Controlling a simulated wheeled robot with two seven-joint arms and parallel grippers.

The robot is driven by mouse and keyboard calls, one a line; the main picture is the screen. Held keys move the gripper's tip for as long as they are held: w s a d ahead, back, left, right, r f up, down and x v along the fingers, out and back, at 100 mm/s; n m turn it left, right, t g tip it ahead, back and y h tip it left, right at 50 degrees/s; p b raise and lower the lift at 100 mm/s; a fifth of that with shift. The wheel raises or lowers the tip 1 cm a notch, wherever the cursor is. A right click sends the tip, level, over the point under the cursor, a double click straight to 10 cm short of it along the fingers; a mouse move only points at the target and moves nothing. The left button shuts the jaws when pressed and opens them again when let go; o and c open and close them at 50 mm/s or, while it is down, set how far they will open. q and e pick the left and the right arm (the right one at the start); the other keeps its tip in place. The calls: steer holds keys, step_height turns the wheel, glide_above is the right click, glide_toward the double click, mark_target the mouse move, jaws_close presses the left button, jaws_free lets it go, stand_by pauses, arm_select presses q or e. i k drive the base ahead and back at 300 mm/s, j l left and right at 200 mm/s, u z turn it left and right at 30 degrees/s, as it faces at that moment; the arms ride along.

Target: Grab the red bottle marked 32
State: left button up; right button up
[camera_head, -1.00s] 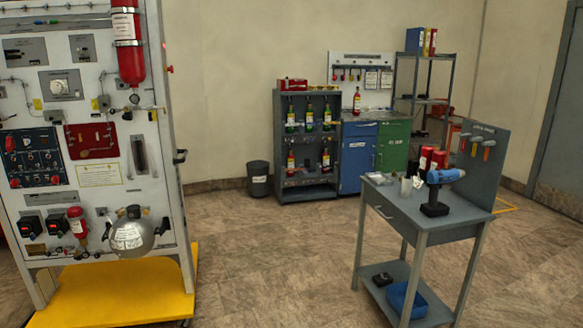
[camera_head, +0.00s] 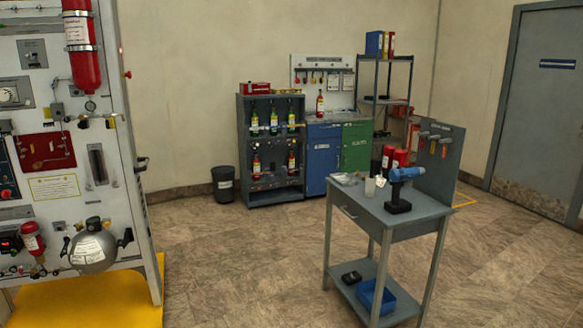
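Two red bottles stand on the lower shelf of the grey rack: a left one (camera_head: 257,167) and a right one (camera_head: 291,162). Another red bottle (camera_head: 320,104) stands on the counter beside the rack. Two red cylinders (camera_head: 401,158) sit at the back of the grey workbench. A large red cylinder (camera_head: 83,55) and a small red one (camera_head: 32,242) are mounted on the white panel at left. The markings are too small to read, so I cannot tell which is 32. Neither of my grippers is in view.
The grey rack (camera_head: 242,150) also holds several green bottles (camera_head: 273,121). Blue (camera_head: 323,158) and green (camera_head: 356,148) cabinets stand beside it. The workbench (camera_head: 420,212) with a blue drill (camera_head: 400,188) stands at right front. The floor (camera_head: 230,255) between panel and workbench is clear.

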mark_target(319, 100)
steer(key=i+l+z, duration=0.45)
steer(key=i+z, duration=0.4)
steer(key=i, duration=0.2)
steer(key=i+j+z, duration=0.1)
steer(key=i+z, duration=0.35)
steer(key=i, duration=0.15)
steer(key=i+l+z, duration=0.1)
steer(key=i+z, duration=0.35)
steer(key=i, duration=0.3)
steer(key=i+j+z, duration=0.1)
steer(key=i+z, duration=0.35)
steer(key=i, duration=0.25)
steer(key=i+u, duration=0.3)
steer(key=i, duration=0.45)
steer(key=i+l+u, duration=0.3)
steer(key=i, duration=0.4)
steer(key=i+j+u, duration=0.2)
steer(key=i+u, duration=0.65)
steer(key=i, duration=0.3)
steer(key=i+l+u, duration=0.2)
steer(key=i+u, duration=0.7)
steer(key=i, duration=0.35)
steer(key=i+l+u, duration=0.15)
steer(key=i+u, duration=0.25)
steer(key=i, duration=0.4)
steer(key=i+l+u, duration=0.1)
steer(key=i+u, duration=0.15)
steer(key=i, duration=1.15)
